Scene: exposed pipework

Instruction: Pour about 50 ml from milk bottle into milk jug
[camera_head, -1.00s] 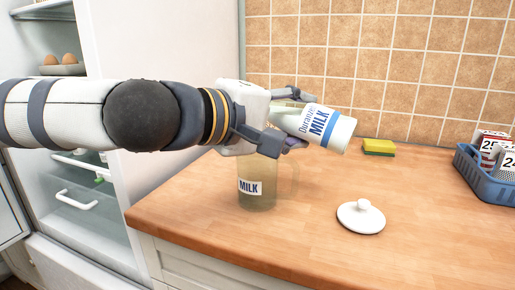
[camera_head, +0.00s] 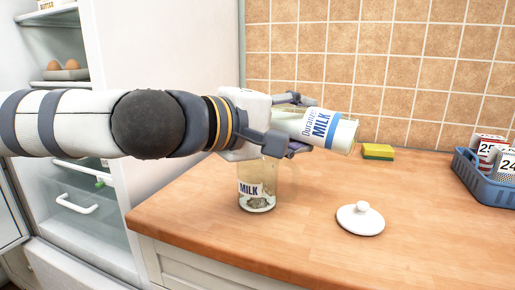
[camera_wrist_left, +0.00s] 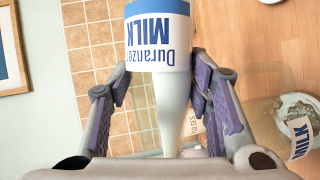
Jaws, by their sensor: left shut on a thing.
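The milk bottle (camera_head: 341,132) is white with a blue band and a MILK label. It lies almost level, its base to the right and its neck to the left. My left gripper (camera_head: 297,124) is shut on it, one finger on each side. In the left wrist view the bottle (camera_wrist_left: 160,45) has its narrow neck towards my palm, between the fingers (camera_wrist_left: 160,100). The clear milk jug (camera_head: 257,200) stands upright on the counter below my gripper, with patchy whitish content low inside. My gripper hides its rim. The jug also shows in the left wrist view (camera_wrist_left: 268,108). My right gripper is out of view.
A white knobbed lid (camera_head: 361,219) lies on the wooden counter (camera_head: 320,260) right of the jug. A sponge (camera_head: 378,152) lies near the tiled wall. A blue basket (camera_head: 485,185) with numbered packs is at the far right. An open fridge stands left.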

